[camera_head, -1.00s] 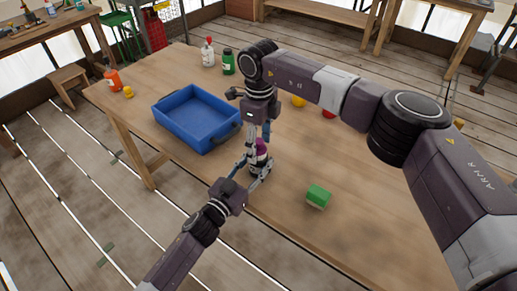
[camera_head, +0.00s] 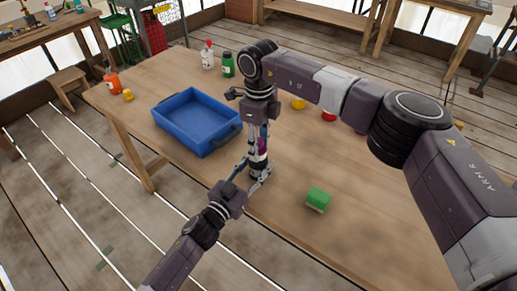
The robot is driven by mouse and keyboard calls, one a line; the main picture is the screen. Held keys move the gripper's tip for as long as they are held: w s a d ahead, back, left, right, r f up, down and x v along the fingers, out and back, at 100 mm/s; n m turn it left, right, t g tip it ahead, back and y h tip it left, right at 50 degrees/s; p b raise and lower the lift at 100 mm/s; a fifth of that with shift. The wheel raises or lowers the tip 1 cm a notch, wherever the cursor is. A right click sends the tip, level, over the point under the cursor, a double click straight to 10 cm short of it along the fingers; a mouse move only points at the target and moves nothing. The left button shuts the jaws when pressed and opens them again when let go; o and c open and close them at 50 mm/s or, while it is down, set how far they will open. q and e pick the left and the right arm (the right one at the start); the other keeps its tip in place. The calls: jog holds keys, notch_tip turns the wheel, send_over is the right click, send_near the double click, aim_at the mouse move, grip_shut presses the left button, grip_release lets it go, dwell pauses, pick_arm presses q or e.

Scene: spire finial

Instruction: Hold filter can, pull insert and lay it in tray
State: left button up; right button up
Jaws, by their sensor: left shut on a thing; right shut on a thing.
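The filter can (camera_head: 258,167) stands on the wooden table near its front edge, small and mostly hidden by the fingers. My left gripper (camera_head: 257,174) reaches in from the front left and is shut on the can low down. My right gripper (camera_head: 260,150) points straight down over the can and is shut on the insert (camera_head: 263,143), whose purple part shows between the fingers. I cannot tell how far the insert sits in the can. The blue tray (camera_head: 168,124) lies to the left behind the grippers, and its visible floor is empty.
A green block (camera_head: 317,199) lies to the right of the can. An orange bottle (camera_head: 113,80), a yellow piece (camera_head: 128,95), a white bottle (camera_head: 207,54) and a green bottle (camera_head: 228,64) stand toward the back. Yellow (camera_head: 298,103) and red (camera_head: 329,115) things lie under my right arm.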

aim_at(259, 141)
notch_tip(259, 141, up, 12)
dwell(0.7)
pick_arm(q)
jog(key=o, duration=1.3)
jog(key=v, duration=1)
jog(key=shift+s+a, duration=0.25)
jog(key=shift+s, duration=0.05)
jog(key=shift+s+a, duration=0.4)
jog(key=shift+s, duration=0.15)
